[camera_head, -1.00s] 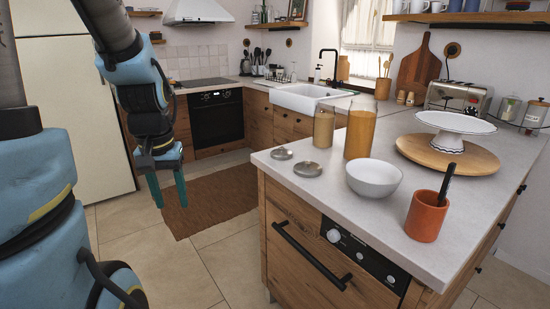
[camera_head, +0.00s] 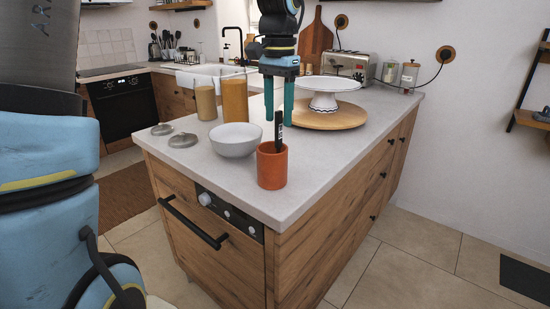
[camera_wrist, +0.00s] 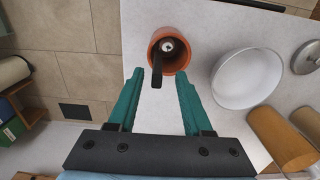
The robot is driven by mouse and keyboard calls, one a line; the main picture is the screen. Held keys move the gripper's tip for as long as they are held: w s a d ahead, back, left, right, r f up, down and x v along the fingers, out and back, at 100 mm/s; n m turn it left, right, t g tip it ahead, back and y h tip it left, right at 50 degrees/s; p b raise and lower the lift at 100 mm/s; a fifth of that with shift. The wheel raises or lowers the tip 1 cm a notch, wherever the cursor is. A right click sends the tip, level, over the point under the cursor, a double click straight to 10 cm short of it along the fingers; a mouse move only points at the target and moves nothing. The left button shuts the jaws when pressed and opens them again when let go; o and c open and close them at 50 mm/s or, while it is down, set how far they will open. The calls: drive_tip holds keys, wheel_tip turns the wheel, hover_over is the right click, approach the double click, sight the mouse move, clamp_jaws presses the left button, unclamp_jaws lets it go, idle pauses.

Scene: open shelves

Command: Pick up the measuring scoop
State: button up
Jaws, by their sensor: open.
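The measuring scoop (camera_head: 279,132) appears to be the dark-handled utensil standing in a terracotta cup (camera_head: 272,170) near the counter's front corner. Its black handle sticks up above the rim. Its lower end is hidden by the cup in the head view. My gripper (camera_head: 278,112) is open, with green fingers pointing down over the cup, close to the handle top. In the wrist view, the handle (camera_wrist: 157,72) lies in line with the gap between the open fingers (camera_wrist: 159,80), and the cup (camera_wrist: 155,48) is beyond them. I see no contact with the handle.
A white bowl (camera_head: 236,141) stands just left of the cup. Tall jars (camera_head: 235,101) and metal lids (camera_head: 183,140) are further left. A white cake stand (camera_head: 326,88) on a round wooden board (camera_head: 327,117) is behind right. The counter's right front is clear.

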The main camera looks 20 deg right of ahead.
sight(278, 147)
drive_tip(key=shift+s+f+p, duration=0.15)
drive_tip(key=shift+f+p, duration=0.25)
drive_tip(key=shift+f, duration=1.05)
drive_tip(key=shift+s+f+p, duration=0.1)
drive_tip(key=shift+f+p, duration=0.25)
drive_tip(key=shift+f, duration=1.1)
drive_tip(key=shift+a, duration=0.1)
clamp_jaws()
